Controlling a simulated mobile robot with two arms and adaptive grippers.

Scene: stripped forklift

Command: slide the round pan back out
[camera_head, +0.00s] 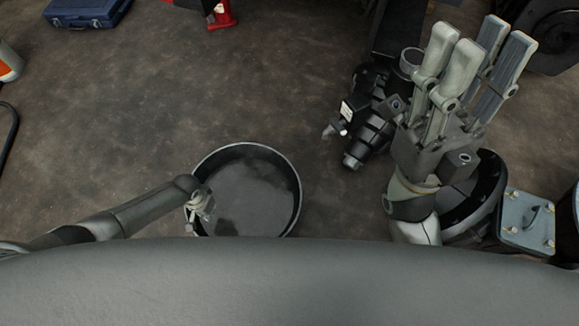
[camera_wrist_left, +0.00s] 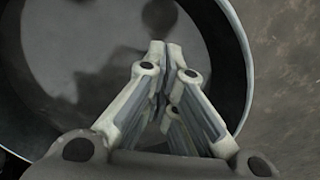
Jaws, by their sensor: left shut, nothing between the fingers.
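The round pan (camera_head: 262,190) is a wide, dark, shallow pan lying on the floor at the centre of the head view, with some dark liquid or shadow inside. Its lower edge is hidden behind my body. My left gripper (camera_head: 203,206) is at the pan's left rim. In the left wrist view its fingers (camera_wrist_left: 160,48) are shut with nothing between them, over the inside of the pan (camera_wrist_left: 237,62). I cannot tell whether they touch it. My right gripper (camera_head: 474,42) is open and empty, pointing up, well to the right of the pan.
A black mechanical part (camera_head: 374,125) lies on the floor left of my right gripper. A blue-grey plate with bolts (camera_head: 526,222) is at the lower right. A blue case (camera_head: 84,12) and a red stand (camera_head: 221,14) are at the back. Floor left of and behind the pan is clear.

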